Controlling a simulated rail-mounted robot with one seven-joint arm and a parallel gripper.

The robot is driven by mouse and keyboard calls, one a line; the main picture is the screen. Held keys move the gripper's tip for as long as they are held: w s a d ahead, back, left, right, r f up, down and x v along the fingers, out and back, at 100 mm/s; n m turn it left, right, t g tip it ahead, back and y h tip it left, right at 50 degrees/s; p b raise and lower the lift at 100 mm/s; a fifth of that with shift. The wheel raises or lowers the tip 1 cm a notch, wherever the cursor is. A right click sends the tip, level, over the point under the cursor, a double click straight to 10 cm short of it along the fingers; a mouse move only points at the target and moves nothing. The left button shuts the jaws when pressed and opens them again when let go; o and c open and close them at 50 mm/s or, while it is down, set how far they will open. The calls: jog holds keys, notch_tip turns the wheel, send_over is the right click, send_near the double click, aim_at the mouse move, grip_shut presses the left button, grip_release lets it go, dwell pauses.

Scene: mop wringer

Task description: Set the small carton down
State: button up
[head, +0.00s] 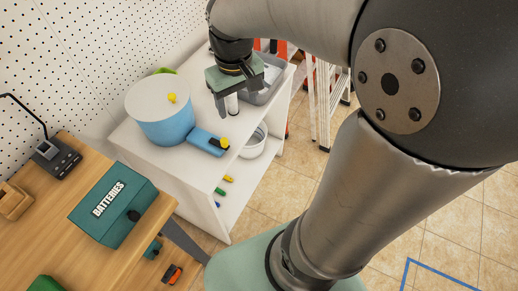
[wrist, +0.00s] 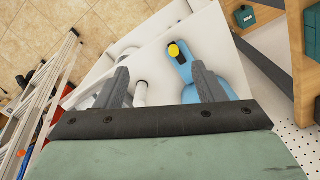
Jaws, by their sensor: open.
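My gripper (head: 232,103) hangs over the back part of the white cabinet top, jaws pointing down. In the wrist view my gripper (wrist: 162,75) has its two dark fingers spread apart with nothing clearly gripped. A white cylindrical thing (wrist: 140,92) shows beside the left finger; whether it touches the finger I cannot tell. A blue block (head: 204,141) with a black and yellow end lies on the cabinet top, nearer than the gripper. I cannot pick out a small carton for certain.
A blue tub (head: 166,120) with a pale lid stands on the white cabinet (head: 133,140). A grey bin (head: 262,88) is behind the gripper. A teal BATTERIES box (head: 113,205) sits on the wooden desk (head: 60,238). A ladder (head: 322,100) stands at the back.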

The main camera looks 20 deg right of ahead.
jog(key=s+f+m, duration=0.1)
jog(key=s+f, duration=0.3)
jog(key=s, duration=0.8)
jog(key=shift+m, duration=0.4)
